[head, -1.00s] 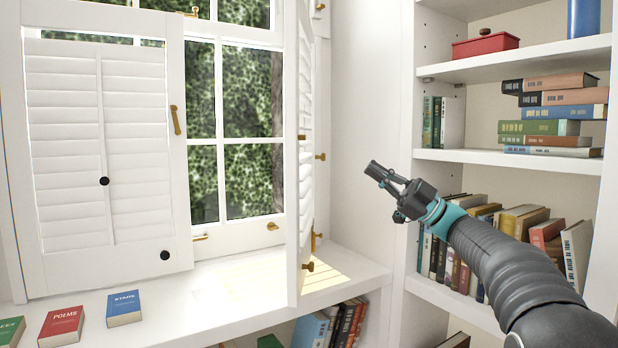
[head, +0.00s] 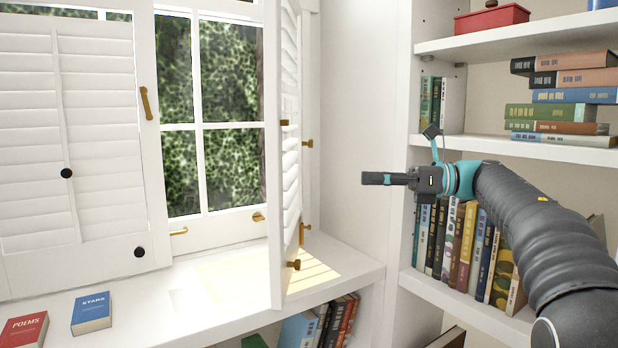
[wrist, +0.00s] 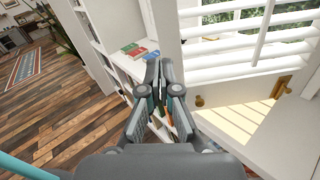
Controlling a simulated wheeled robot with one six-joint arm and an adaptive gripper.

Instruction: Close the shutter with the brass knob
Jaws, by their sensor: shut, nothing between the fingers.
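The white louvred shutter (head: 283,150) on the right of the window stands swung open into the room, nearly edge-on in the head view. Its small brass knob (head: 293,265) sits low near the free edge. The wrist view shows this shutter's louvres (wrist: 240,55) at upper right and the brass knob (wrist: 199,101) below them. My gripper (head: 366,178) is shut and empty. It is in the air to the right of the shutter, higher than the knob in the head view, and apart from it. In the wrist view its fingertips (wrist: 159,64) are together, left of the knob.
Another louvred shutter (head: 105,150) with black knobs covers the window's left part. Blue (head: 91,313) and red (head: 24,328) books lie on the white sill (head: 190,320). A bookcase (head: 440,285) stands at right, beside my arm. Open air lies between gripper and shutter.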

